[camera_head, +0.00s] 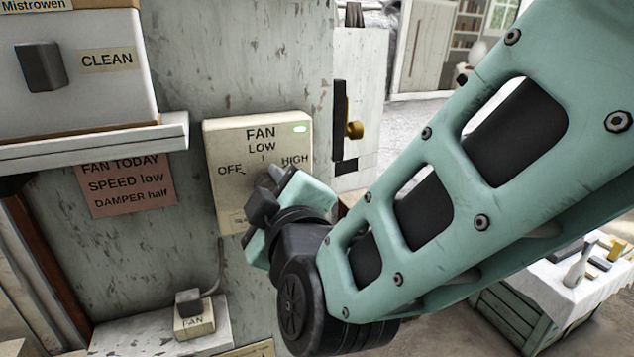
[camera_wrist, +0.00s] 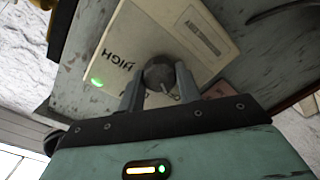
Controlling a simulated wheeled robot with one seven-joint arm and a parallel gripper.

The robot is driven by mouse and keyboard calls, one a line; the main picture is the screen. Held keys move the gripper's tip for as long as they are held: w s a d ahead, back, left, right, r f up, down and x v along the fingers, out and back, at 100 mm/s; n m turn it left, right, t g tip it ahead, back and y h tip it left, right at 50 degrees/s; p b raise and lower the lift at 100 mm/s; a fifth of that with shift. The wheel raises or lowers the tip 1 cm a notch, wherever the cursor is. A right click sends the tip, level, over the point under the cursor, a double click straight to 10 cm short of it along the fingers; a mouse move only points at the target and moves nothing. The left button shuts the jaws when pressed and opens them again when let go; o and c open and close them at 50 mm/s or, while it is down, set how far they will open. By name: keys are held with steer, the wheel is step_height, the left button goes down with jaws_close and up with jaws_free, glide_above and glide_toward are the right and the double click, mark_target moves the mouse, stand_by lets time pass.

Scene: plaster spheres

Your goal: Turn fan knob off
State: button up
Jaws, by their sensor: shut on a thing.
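The cream fan control box (camera_head: 217,190) is fixed to the worn grey panel. It is marked FAN, with OFF at left, LOW at top and HIGH at right, and a green light (camera_head: 300,128) glows at its upper right. My gripper (camera_head: 268,190) is at the lower middle of the box and hides most of the knob in the head view. In the wrist view, the round dark fan knob (camera_wrist: 159,72) sits between the two fingers of my gripper (camera_wrist: 160,82), which are shut on it. I cannot tell which mark the knob points to.
A pink note (camera_head: 125,186) reads FAN TODAY, SPEED low, DAMPER half. A white unit with a CLEAN label (camera_head: 106,60) is at upper left. A small block marked FAN (camera_head: 194,322) sits below on a ledge. A white-covered table (camera_head: 560,295) stands at lower right.

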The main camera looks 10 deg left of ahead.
stand_by(0.3)
steer(key=o, duration=1)
steer(key=shift+s, duration=0.15)
steer(key=b+v, duration=0.6)
steer(key=v, duration=1.1)
steer(key=shift+d, duration=0.1)
